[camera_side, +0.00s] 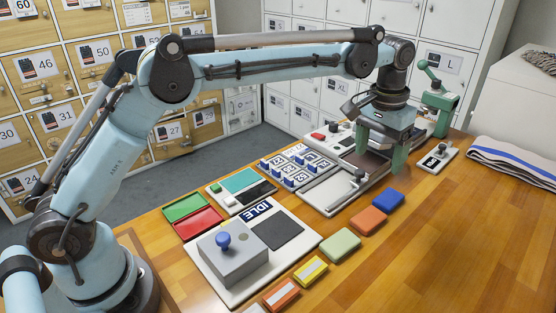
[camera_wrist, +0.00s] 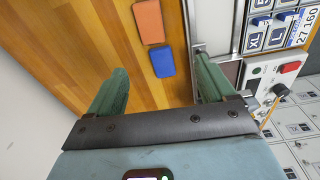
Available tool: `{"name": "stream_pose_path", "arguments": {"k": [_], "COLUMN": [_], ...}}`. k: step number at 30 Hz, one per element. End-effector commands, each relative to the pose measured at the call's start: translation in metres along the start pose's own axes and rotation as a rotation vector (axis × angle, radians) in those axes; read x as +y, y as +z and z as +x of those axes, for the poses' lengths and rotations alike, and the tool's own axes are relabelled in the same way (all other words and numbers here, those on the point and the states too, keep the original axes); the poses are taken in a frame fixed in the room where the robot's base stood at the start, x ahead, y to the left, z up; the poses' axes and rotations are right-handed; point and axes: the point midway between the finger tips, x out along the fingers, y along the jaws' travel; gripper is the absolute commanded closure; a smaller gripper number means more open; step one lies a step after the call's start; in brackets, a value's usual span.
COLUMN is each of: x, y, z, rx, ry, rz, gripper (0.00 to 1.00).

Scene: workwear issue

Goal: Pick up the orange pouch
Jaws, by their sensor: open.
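The plain orange pouch (camera_side: 367,221) lies flat on the wooden table, between a blue pouch (camera_side: 388,200) and a pale green pouch (camera_side: 341,245). In the wrist view the orange pouch (camera_wrist: 148,21) shows at the top, beyond the blue pouch (camera_wrist: 162,62). My gripper (camera_side: 380,167) is open and empty, with its green fingers pointing down beside the grey press unit, behind the orange pouch. In the wrist view my gripper (camera_wrist: 160,66) has the blue pouch in line with its gap; the orange pouch lies past the fingertips.
A yellow pouch (camera_side: 311,270) and a white-striped orange pouch (camera_side: 281,294) continue the row. Boards with a blue-knobbed box (camera_side: 232,256), red and green trays (camera_side: 190,215) and number tiles (camera_side: 296,166) stand left. A folded cloth (camera_side: 513,160) lies right. Front-right table is clear.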

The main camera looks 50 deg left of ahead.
Motion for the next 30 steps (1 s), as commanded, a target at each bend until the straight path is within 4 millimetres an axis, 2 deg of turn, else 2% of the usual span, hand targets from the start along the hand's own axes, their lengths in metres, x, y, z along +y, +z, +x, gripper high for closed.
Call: {"name": "stream_pose_path", "arguments": {"k": [3, 9, 14, 22, 30], "x": [0.013, 0.022, 0.022, 0.021, 0.020], "y": [-0.007, -0.009, -0.008, -0.005, -0.003], "z": [0.017, 0.031, 0.046, 0.087, 0.105], "rx": [-0.036, -0.065, -0.068, -0.067, -0.067], "ry": [-0.007, -0.014, -0.015, -0.015, -0.015], "rz": [0.005, 0.008, 0.008, 0.008, 0.008], "gripper": [0.17, 0.17, 0.17, 0.17, 0.17]}}
